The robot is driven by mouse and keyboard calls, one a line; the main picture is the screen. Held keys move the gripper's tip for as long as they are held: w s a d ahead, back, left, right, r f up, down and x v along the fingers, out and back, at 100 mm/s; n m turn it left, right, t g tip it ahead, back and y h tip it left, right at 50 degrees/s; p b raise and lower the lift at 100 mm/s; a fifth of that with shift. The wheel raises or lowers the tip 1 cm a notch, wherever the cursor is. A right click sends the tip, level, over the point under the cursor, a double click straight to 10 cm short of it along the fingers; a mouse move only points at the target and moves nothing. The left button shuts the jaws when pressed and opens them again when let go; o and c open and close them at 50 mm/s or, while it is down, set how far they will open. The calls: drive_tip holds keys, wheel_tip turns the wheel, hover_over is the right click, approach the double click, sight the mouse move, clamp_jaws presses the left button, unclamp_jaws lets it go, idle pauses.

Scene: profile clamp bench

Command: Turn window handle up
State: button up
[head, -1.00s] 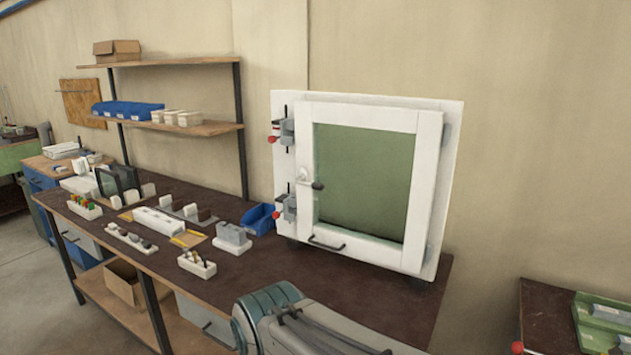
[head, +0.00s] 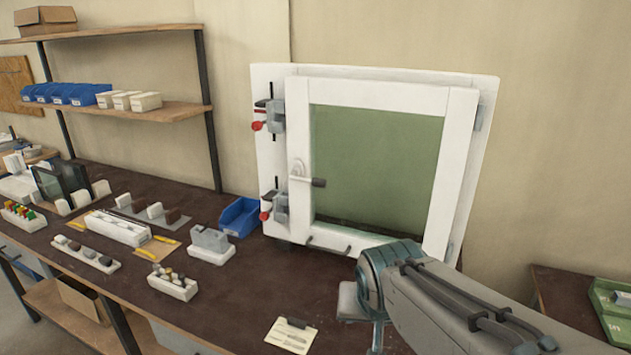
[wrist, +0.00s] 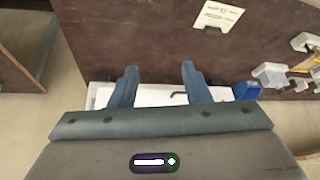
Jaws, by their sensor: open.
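The window is a white frame (head: 380,90) with a greenish pane, standing upright on the bench. Its handle (head: 318,183) sits on the left stile; the dark grip points right, roughly level, from a white mount. A lower dark pull bar (head: 328,248) is on the bottom rail. My gripper (wrist: 159,68) is open and empty in the wrist view, its two blue-grey fingers apart. Part of the white window frame (wrist: 155,95) shows beyond and between the fingers. In the head view my arm is in front of the window's lower right, and its fingers cannot be made out.
Two clamps with red knobs (head: 258,126) hold the frame's left side. A blue bin (head: 240,217), a white block with small parts (head: 173,284) and other fixtures stand left. A paper card (head: 291,336) lies in front. The bench between card and window is clear.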

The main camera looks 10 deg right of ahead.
drive_tip(key=w+d+r+m+t+h+b, duration=0.1)
drive_tip(key=w+d+r+m+t, duration=0.15)
drive_tip(key=w, duration=0.35)
drive_tip(key=w+d+r+m+t+b, duration=0.1)
drive_tip(key=w+m+t, duration=0.25)
drive_tip(key=w, duration=0.25)
drive_tip(key=m+t+y+b, duration=0.2)
drive_tip(key=m+t+y, duration=0.3)
drive_tip(key=m, duration=0.3)
approach(318, 180)
drive_tip(key=x, duration=0.8)
drive_tip(key=f+x, duration=0.1)
drive_tip(key=x, duration=0.3)
drive_tip(key=shift+w+d, duration=0.1)
drive_tip(key=shift+d, duration=0.2)
drive_tip(key=shift+y, duration=0.3)
clamp_jaws()
